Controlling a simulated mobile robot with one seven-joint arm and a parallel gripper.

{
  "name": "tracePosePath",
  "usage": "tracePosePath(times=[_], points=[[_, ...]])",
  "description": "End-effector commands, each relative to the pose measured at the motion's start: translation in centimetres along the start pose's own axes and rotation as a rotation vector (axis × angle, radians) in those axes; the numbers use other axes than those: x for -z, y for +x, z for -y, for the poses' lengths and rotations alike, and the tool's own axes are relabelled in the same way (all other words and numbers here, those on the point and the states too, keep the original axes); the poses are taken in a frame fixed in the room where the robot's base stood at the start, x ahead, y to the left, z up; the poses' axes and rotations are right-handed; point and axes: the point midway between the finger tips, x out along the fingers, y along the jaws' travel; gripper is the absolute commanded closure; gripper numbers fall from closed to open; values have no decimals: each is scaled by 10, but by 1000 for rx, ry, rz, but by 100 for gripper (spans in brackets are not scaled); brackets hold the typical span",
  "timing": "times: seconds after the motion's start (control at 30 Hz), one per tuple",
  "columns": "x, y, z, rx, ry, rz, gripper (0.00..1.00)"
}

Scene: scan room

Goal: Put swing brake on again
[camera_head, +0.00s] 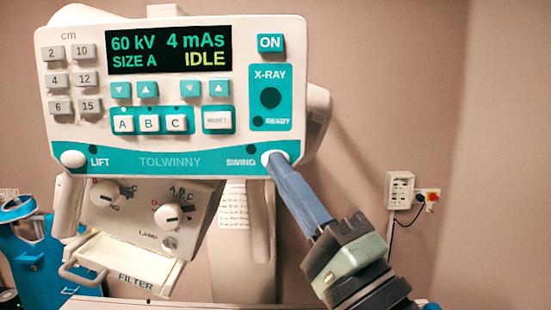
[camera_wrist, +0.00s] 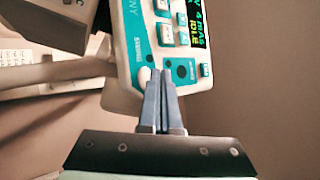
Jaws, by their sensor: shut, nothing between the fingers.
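The SWING brake knob (camera_head: 275,158) is a round white knob at the lower right corner of the control panel (camera_head: 200,161), beside the SWING label. My gripper (camera_head: 277,164) is shut, with its blue-grey fingertips at this knob, seemingly touching it. The fingertips hide part of the knob, and I cannot tell whether it is pressed in. In the wrist view the closed fingers (camera_wrist: 161,75) point at the panel's edge beside the white knob (camera_wrist: 145,74). The LIFT knob (camera_head: 73,159) is at the panel's lower left corner. The display (camera_head: 168,50) reads 60 kV, 4 mAs, SIZE A, IDLE.
Below the panel hangs a white box with two dials (camera_head: 167,212) and a FILTER tray (camera_head: 125,262). A blue object (camera_head: 40,262) stands at the far left. A wall socket box (camera_head: 399,190) is at the right.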

Motion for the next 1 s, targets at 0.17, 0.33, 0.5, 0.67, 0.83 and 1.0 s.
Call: tracePosePath(times=[0.17, 0.33, 0.5, 0.67, 0.83, 1.0], points=[[0, 0, 0, 0, 0, 0, 100], [-4, -6, 5, 0, 0, -1, 100], [-12, -18, 14, 0, -1, -2, 100], [-20, -29, 21, 0, -1, -1, 100], [-25, -35, 25, 0, 0, -1, 100], [-25, -35, 25, 0, 0, -1, 100]])
